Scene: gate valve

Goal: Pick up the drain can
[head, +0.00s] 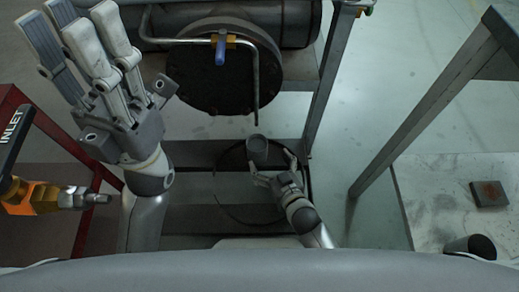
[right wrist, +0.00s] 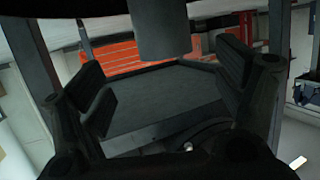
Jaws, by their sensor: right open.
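The drain can (head: 257,150), a small grey cylinder, stands below the end of the bent pipe (head: 256,112). My right gripper (head: 272,166) is open just on the near side of the can, its fingers pointing toward it. In the right wrist view the can (right wrist: 160,32) shows at the top centre, between the two spread dark fingers (right wrist: 163,72). The space between the fingers looks empty; whether either touches the can is unclear. My left gripper (head: 78,32) is raised at the upper left, its fingers spread and empty.
A large round flange (head: 222,80) with a blue-handled valve (head: 220,50) hangs above the can. A frame post (head: 328,85) stands to the right. A worktop (head: 430,195) holds a dark block (head: 489,194) and a dark cylinder (head: 470,246). An orange INLET fitting (head: 40,197) is at the left.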

